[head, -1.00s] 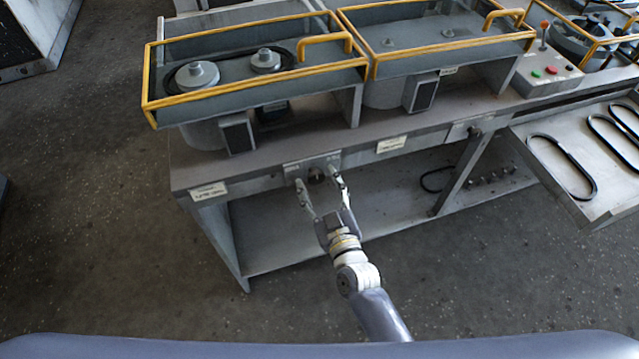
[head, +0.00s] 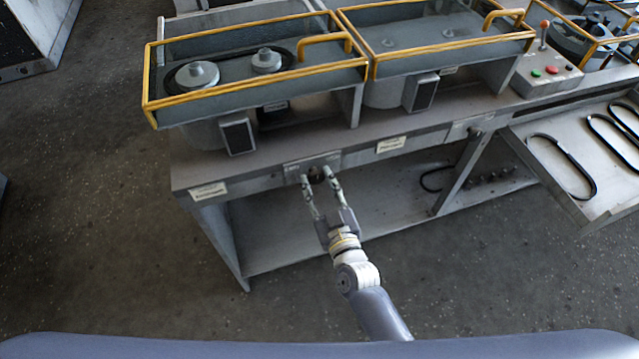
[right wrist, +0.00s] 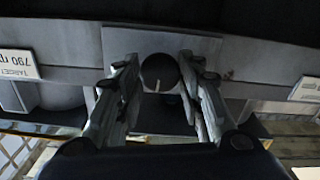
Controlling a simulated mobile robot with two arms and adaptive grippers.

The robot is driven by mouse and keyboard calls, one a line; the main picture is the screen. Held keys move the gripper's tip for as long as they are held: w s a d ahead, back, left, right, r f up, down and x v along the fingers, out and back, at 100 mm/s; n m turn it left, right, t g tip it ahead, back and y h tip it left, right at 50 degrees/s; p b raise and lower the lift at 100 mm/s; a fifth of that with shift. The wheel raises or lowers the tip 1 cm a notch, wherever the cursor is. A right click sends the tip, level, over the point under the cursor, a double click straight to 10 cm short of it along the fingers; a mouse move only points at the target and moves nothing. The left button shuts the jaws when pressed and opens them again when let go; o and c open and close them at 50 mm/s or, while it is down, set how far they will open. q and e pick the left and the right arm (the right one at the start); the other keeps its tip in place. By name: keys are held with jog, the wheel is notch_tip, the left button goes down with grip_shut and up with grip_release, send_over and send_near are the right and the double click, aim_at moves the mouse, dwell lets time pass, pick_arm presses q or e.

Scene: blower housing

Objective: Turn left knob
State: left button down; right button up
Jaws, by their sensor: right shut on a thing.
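The left knob (head: 316,174) is a small dark round knob on the front panel of the workbench (head: 240,171), below the left machine. In the right wrist view the knob (right wrist: 160,72) shows a short white mark pointing down in the picture. My right gripper (head: 317,176) reaches it from the front, with one finger on each side. It is shut on the knob, and the right wrist view shows the fingers (right wrist: 159,68) flanking it. The fingers partly hide the knob in the head view. My left gripper is not in view.
A second dark knob (head: 474,131) sits further right on the panel. Yellow-railed machines (head: 258,92) stand on the bench, with a button box (head: 545,72) beside them. A tray (head: 590,207) with black belts juts out at right. The floor in front is clear.

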jog(key=m, duration=1)
jog(key=shift+m, duration=0.4)
dwell(0.4)
jog(key=o, duration=1.1)
jog(key=shift+c, duration=0.2)
jog(key=v, duration=1.2)
